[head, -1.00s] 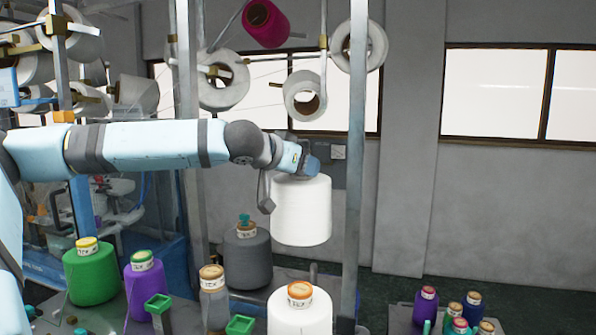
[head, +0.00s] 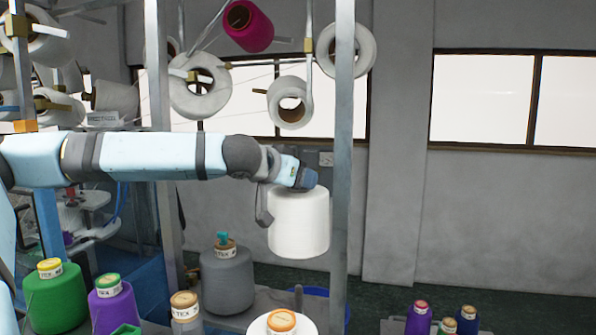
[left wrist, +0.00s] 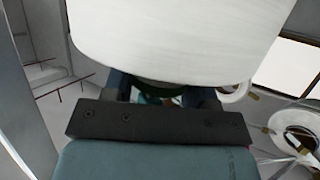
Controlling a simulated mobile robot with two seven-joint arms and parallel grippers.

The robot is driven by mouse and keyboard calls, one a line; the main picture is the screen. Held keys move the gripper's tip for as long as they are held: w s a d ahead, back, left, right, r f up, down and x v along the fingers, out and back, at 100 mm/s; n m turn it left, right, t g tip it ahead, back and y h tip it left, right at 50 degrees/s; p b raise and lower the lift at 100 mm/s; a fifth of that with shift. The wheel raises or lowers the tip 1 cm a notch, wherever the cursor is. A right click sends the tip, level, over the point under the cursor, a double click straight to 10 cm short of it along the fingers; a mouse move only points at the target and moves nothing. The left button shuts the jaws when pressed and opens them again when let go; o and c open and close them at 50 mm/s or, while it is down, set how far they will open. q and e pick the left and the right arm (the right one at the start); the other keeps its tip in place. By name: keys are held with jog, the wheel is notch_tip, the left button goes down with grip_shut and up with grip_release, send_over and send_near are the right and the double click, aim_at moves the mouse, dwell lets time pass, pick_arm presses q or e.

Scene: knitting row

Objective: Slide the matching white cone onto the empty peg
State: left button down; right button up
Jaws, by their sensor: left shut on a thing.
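My left gripper (head: 303,182) is shut on a white cone (head: 299,225) at its upper end. The cone hangs roughly upright in the air, clear of the table below. In the left wrist view the white cone (left wrist: 180,40) fills the upper middle, and its far side is hidden. Another white cone (head: 262,325) with an orange top is cut off by the bottom edge. My right gripper is not in view.
A metal post (head: 344,170) stands close to the right of the held cone. Grey (head: 228,282), purple (head: 113,312) and green (head: 55,298) cones stand on the table at left. Small coloured cones (head: 442,320) stand at lower right. White rolls (head: 200,85) hang above.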

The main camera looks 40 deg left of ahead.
aim_at(291, 190)
pick_arm(q)
jog(key=shift+f, duration=1.65)
jog(key=shift+f+b, duration=0.35)
jog(key=shift+f, duration=0.25)
jog(key=shift+f+b, duration=4.95)
jog(key=shift+f, duration=1.25)
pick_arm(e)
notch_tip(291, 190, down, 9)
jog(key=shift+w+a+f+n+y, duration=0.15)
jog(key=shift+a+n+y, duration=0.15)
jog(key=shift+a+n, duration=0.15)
pick_arm(q)
jog(key=shift+c, duration=1.7)
grip_release()
